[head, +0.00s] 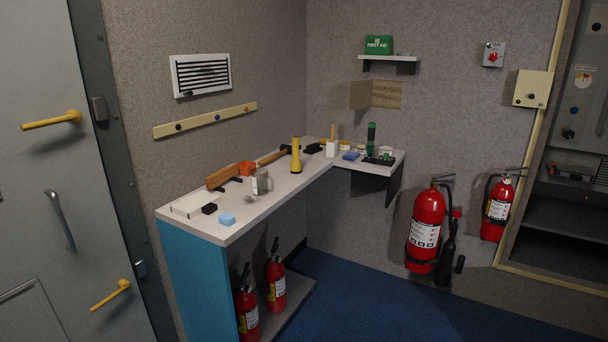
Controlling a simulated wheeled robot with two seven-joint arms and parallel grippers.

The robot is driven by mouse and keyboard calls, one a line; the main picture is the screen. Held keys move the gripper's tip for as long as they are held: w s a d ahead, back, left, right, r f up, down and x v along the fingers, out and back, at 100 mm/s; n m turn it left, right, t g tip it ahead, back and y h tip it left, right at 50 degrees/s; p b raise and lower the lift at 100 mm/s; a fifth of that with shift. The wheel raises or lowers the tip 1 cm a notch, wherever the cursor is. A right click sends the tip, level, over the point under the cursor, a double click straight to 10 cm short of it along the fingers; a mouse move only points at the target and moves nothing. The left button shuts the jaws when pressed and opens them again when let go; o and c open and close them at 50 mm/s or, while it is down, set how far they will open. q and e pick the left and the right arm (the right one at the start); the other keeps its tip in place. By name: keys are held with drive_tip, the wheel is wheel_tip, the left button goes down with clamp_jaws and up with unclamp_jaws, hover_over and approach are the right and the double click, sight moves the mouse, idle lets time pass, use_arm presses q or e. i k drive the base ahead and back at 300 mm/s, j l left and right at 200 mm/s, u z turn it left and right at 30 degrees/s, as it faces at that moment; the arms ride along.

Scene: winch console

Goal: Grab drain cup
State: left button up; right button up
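I cannot tell for sure which item is the drain cup. A grey-green, cup-like container (262,182) stands near the front edge of the white counter (283,192), left of a yellow flashlight (296,156). Small pale round items (386,150) sit at the counter's far right end, too small to make out; one of them could also be a cup. Neither of my grippers is in view.
The blue floor (375,305) in front is clear.

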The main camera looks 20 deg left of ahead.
sight(260, 177)
drive_tip(key=i+l+u, duration=0.1)
drive_tip(key=i+u, duration=0.2)
drive_tip(key=i, duration=0.25)
drive_tip(key=i+l+u, duration=0.2)
drive_tip(key=i+u, duration=0.15)
drive_tip(key=i, duration=0.15)
drive_tip(key=i+l+u, duration=0.3)
drive_tip(key=i+l, duration=0.1)
drive_tip(key=i, duration=0.1)
